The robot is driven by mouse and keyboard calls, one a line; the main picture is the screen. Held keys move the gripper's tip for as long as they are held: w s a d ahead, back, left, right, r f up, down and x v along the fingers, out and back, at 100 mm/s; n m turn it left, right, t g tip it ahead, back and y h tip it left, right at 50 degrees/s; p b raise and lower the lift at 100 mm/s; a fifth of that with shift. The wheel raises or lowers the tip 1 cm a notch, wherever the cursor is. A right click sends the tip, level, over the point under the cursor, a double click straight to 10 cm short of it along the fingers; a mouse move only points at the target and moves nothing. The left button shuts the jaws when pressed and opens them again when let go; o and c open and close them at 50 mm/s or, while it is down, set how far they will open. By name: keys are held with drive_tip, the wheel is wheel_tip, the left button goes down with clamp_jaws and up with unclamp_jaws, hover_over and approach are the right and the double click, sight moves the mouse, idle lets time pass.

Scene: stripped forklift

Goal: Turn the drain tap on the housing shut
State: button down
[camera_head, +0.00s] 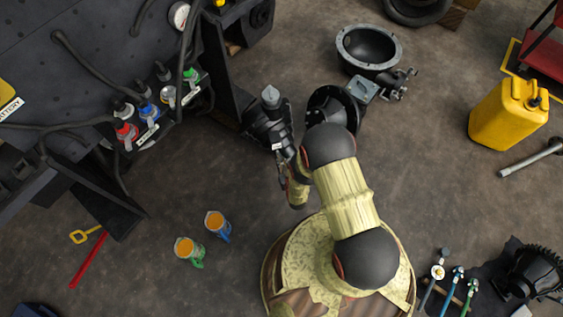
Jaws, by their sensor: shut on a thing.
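The housing (262,128) looks like the dark, ribbed unit beside the forklift frame, with a grey angular cap on top and a small white label on its near side. My arm rises from the round base and bends down at the elbow. My gripper (282,169) is low, left of the elbow, close against the near side of the housing. It appears small and dark, shut on what looks like the drain tap. The tap is covered by the gripper and arm, so its handle angle cannot be told.
The forklift frame (95,60) with hoses and coloured couplings fills the upper left. A black bowl (369,48) stands above my elbow. Two orange-topped cups (217,223) stand lower left. A yellow canister (507,115) stands right.

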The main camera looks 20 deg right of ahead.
drive_tip(key=shift+d, duration=0.15)
idle(0.3)
drive_tip(key=shift+w+d+n+g+y, duration=0.6)
drive_tip(key=shift+n+g+y, duration=1.2)
drive_tip(key=shift+n+y, duration=0.65)
drive_tip(key=shift+w+d+n+g+y, duration=0.6)
drive_tip(key=shift+n+g+y, duration=1.3)
drive_tip(key=shift+n, duration=0.9)
drive_tip(key=shift+w+d+n+g+y, duration=0.6)
drive_tip(key=shift+n+g+y, duration=1.1)
drive_tip(key=shift+n+y, duration=0.8)
drive_tip(key=shift+n+g, duration=0.6)
drive_tip(key=shift+n, duration=0.05)
drive_tip(key=shift+r, duration=0.1)
drive_tip(key=c, duration=2)
unclamp_jaws()
drive_tip(key=shift+o, duration=0.8)
drive_tip(key=shift+o, duration=0.2)
drive_tip(key=shift+d, duration=0.15)
